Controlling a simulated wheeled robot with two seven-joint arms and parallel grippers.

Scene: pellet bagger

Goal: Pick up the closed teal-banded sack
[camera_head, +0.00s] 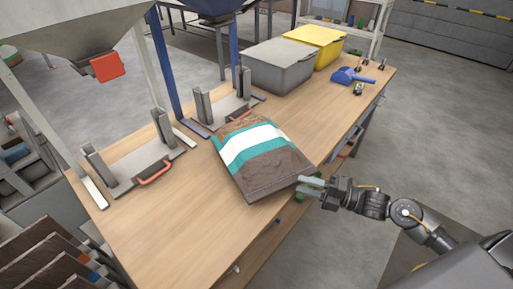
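The closed sack (280,165) is brown with a white band edged in teal. It lies flat on the wooden table, its near edge close to the table's right-hand edge. My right gripper (306,186) comes in from the right at the sack's near right corner. Its two grey fingers look apart and point at the sack. I cannot tell whether they touch it, and nothing shows held between them. My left gripper is out of view.
The wooden table (165,232) is clear at the near left. Clamp-like stands with grey posts (163,126) are to the left of the sack. A grey bin (277,72), a yellow bin (328,42) and a blue scoop (347,76) stand farther back. A hopper hangs at upper left.

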